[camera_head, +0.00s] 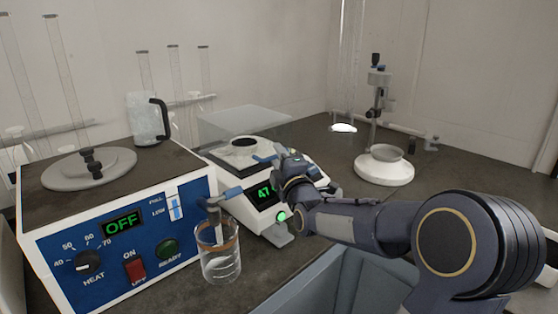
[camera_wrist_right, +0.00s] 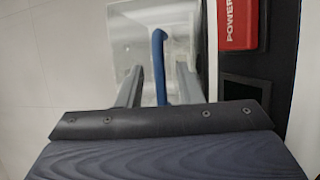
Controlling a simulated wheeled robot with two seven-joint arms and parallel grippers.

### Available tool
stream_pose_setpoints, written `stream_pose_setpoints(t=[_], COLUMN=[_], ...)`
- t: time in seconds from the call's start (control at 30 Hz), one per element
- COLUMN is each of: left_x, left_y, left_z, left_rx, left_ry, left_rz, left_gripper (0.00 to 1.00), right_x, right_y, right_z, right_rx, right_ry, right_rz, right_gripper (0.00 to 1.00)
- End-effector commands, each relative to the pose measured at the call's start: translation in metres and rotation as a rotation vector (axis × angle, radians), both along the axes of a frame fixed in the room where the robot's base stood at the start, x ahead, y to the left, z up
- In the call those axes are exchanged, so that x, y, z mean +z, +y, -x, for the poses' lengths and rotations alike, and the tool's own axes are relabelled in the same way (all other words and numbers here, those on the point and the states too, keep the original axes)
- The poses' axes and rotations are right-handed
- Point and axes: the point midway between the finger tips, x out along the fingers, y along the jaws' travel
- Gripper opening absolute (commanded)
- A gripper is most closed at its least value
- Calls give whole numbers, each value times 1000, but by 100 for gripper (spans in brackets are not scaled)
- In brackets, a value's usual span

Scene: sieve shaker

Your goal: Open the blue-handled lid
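The blue handle (camera_head: 265,158) is at the front of the clear box-like lid (camera_head: 243,122) on the white instrument with the green display. My right gripper (camera_head: 282,158) is at the handle, reaching in from the right. In the right wrist view the blue handle (camera_wrist_right: 159,62) runs between the two fingers of my right gripper (camera_wrist_right: 158,80), with a gap visible on each side. The fingers are apart. The pale, see-through lid (camera_wrist_right: 140,40) lies beyond them. My left gripper is not in view.
A blue-fronted heating unit (camera_head: 125,245) stands at the left, with a beaker of liquid (camera_head: 220,258) in front. A stand with a white round base (camera_head: 384,168) is at the right. In the wrist view a red power switch (camera_wrist_right: 238,22) is close to the right finger.

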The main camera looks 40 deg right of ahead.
Motion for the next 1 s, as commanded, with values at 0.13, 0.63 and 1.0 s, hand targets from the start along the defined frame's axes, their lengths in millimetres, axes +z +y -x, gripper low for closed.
stream_pose_setpoints(t=[0.13, 0.63, 1.0], left_x=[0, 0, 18], left_y=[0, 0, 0], left_z=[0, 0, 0], left_rx=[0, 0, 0], left_ry=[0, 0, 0], left_rz=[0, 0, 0], left_gripper=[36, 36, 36], right_x=[0, 0, 12], right_y=[0, 0, 0], right_z=[-1, 0, -1], right_rx=[0, 0, -1], right_ry=[0, 0, 28], right_rz=[-1, -1, 2], right_gripper=[33, 0, 0])
